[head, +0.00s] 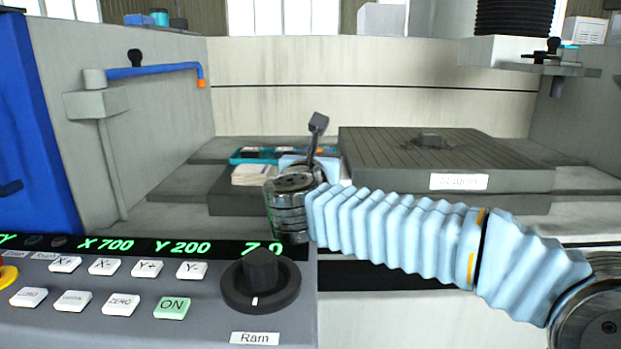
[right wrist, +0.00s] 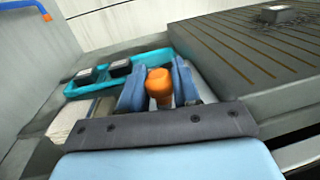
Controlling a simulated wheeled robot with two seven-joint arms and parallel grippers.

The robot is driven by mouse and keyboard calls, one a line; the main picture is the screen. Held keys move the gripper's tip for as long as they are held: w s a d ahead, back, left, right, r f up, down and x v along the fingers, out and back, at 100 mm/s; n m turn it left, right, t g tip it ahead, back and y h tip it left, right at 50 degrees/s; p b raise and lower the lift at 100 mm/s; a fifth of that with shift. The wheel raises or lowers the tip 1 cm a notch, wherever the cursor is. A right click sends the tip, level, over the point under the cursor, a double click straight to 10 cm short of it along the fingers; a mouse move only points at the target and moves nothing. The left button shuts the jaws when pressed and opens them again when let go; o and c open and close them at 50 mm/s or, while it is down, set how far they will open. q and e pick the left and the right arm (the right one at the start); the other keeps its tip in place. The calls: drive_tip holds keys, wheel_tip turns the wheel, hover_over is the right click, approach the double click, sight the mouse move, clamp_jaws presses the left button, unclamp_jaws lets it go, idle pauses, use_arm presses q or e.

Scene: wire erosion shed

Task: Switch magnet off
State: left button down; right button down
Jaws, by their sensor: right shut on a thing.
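The magnet appears to be the wide dark grey slotted block (head: 440,150) on the right of the work area. Its front label (head: 459,182) is too blurred to read surely. The slotted top (right wrist: 245,40) also shows in the right wrist view. My right gripper (right wrist: 160,76) is shut on an orange handle (right wrist: 159,87), with one blue finger on each side of it, beside the block's left end. What the handle joins to is hidden. In the head view my wrist hides most of this gripper and the handle. My left gripper is not in view.
A teal tray (right wrist: 80,91) with black-based pieces lies just beyond the gripper. A pale stack (head: 254,175) stands to its left. A control panel (head: 210,322) with buttons and a Ram knob (head: 261,280) fills the front left. A blue hose arm (head: 150,71) hangs at the left wall.

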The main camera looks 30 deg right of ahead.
drive_tip(key=shift+s+d+f+n+t+y+b, duration=0.25)
drive_tip(key=shift+n+t+y+b, duration=0.15)
drive_tip(key=shift+y, duration=0.1)
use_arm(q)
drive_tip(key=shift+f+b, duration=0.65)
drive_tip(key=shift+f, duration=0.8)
use_arm(e)
drive_tip(key=shift+s+d+r+n+t+y, duration=0.1)
drive_tip(key=shift+s+d+n+t+y, duration=0.1)
drive_tip(key=shift+n+t+y, duration=0.3)
drive_tip(key=shift+s+d+r+n+t+y, duration=0.1)
drive_tip(key=shift+d+n+t+y, duration=0.1)
drive_tip(key=shift+n+y, duration=0.35)
drive_tip(key=shift+y, duration=0.35)
drive_tip(key=c, duration=0.8)
unclamp_jaws()
drive_tip(key=shift+c, duration=0.2)
drive_tip(key=v, duration=1.3)
drive_tip(key=shift+s+a, duration=0.2)
drive_tip(key=shift+s, duration=0.15)
drive_tip(key=shift+f, duration=0.1)
